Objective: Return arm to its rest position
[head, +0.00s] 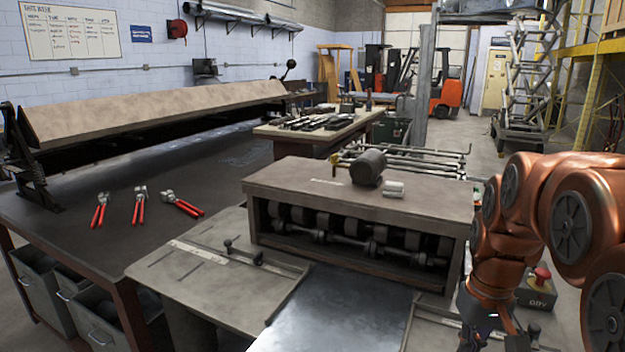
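My copper-coloured arm is folded at the right edge of the head view. My gripper (490,338) is at the bottom right, pointing down, with its dark fingers partly cut off by the frame's lower edge. I cannot see whether it is open or shut, or whether it holds anything. It is to the right of a shiny metal sheet (335,315) that lies at the front of the roll-forming machine (400,205).
Several red-handled pliers (138,206) lie on the dark bench (85,240) at left. A control box with a red button (540,280) stands behind my arm. A tool table (300,130) and an orange forklift (448,90) are farther back. Open floor lies at the back right.

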